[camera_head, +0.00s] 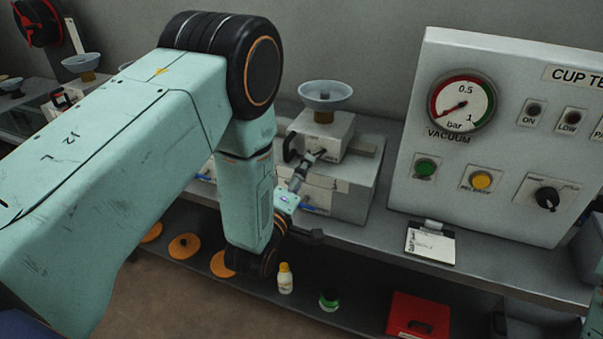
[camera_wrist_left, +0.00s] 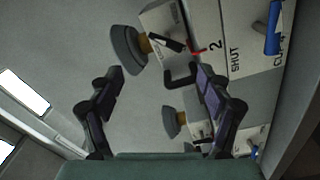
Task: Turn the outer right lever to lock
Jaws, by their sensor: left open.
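The right fixture is a pale box (camera_head: 345,190) with a smaller block and a grey cup (camera_head: 326,97) on top. A black bent lever (camera_head: 290,149) sits at the block's left side; it also shows in the wrist view (camera_wrist_left: 180,77), near "2" and "SHUT" markings. I cannot tell which is the named lever. My left gripper (camera_wrist_left: 157,72) is open and empty in front of the fixture, its right finger close to the black lever. My right gripper is out of view.
A control panel (camera_head: 510,130) with a vacuum gauge (camera_head: 463,104) stands to the right. A clipboard (camera_head: 430,243) lies on the bench before it. A yellow-capped bottle (camera_head: 285,279), green-capped jar (camera_head: 329,299) and red case (camera_head: 417,315) are on the lower shelf.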

